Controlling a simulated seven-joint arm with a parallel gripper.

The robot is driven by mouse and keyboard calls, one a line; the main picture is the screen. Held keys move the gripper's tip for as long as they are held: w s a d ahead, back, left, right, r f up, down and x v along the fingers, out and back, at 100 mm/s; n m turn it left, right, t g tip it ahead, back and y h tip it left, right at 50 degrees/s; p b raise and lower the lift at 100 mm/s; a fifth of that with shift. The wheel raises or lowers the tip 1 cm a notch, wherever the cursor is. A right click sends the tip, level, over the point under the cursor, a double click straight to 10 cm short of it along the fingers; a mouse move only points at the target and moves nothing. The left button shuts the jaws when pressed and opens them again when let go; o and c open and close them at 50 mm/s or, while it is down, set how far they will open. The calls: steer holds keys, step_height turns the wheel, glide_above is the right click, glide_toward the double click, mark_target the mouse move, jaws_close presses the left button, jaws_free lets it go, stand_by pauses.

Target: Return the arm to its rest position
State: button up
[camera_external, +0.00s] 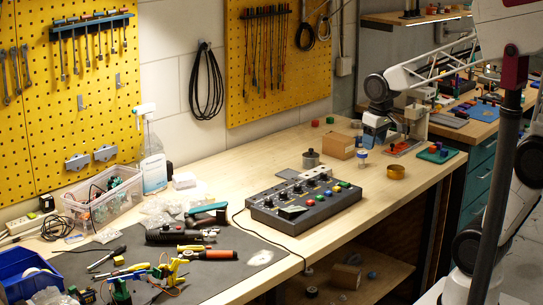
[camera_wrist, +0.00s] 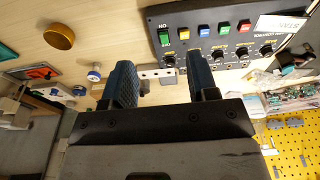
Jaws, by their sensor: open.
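My gripper (camera_external: 374,128) hangs above the right part of the wooden bench in the external view, at the end of my white arm with its dark joints. In the wrist view its two blue-grey fingers (camera_wrist: 162,78) stand well apart, with no object clearly gripped between them. A small grey metal piece with holes (camera_wrist: 150,74) shows beyond the gap; its distance from the fingers is hard to judge. The dark control box (camera_external: 304,201) with coloured buttons sits on the bench to the left of the gripper. It also shows beyond the fingers in the wrist view (camera_wrist: 222,42).
A green tray (camera_external: 436,154) lies at the right. Tools lie on a dark mat (camera_external: 240,275) at front left.

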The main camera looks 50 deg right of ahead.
steer(key=s+t, duration=0.1)
steer(key=s, duration=1.1)
steer(key=shift+s, duration=0.4)
